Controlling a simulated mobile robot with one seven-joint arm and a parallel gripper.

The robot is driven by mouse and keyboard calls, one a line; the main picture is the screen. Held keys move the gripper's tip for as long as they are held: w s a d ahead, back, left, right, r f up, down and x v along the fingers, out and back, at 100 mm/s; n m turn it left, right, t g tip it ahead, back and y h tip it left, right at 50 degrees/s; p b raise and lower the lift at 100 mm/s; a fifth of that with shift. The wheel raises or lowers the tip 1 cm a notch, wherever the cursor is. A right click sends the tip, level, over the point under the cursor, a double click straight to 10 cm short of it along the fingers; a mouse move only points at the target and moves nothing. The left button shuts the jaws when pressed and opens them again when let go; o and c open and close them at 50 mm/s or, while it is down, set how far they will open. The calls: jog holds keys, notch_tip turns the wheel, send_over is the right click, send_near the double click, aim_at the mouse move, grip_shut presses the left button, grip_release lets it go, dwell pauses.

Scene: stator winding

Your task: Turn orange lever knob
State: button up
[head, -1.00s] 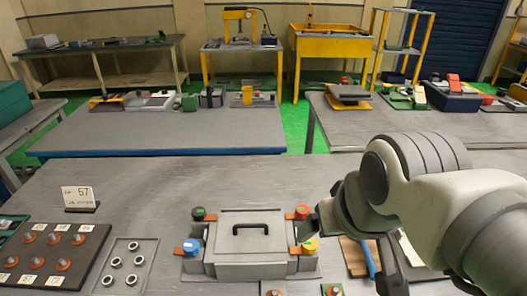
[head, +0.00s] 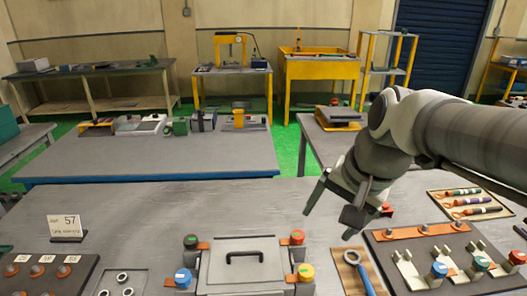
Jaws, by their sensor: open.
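A grey box (head: 246,256) with a black handle stands at the front of the near table. Orange levers with coloured knobs sit at its corners. The front right knob (head: 305,271) is yellow-orange, and the back right knob (head: 297,237) is red. A dark green knob (head: 190,241) and a blue knob (head: 183,277) are on the left side. My gripper (head: 329,225) is open and empty, above and to the right of the box, apart from the knobs.
A wooden board with a blue-handled tool (head: 363,270) lies right of the box. A dark panel (head: 400,248) with coloured knobs is further right. A card marked 57 (head: 66,228) stands at left. The table behind the box is clear.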

jog(key=w+d+f+m+g+y, duration=0.1)
jog(key=w+d+f+m, duration=0.2)
jog(key=w+m, duration=0.6)
jog(key=m+g+y, duration=0.1)
jog(key=m, duration=0.5)
send_near(298, 234)
jog(key=b+x, duration=0.1)
jog(key=x, duration=0.7)
jog(key=shift+f, duration=0.3)
grip_shut()
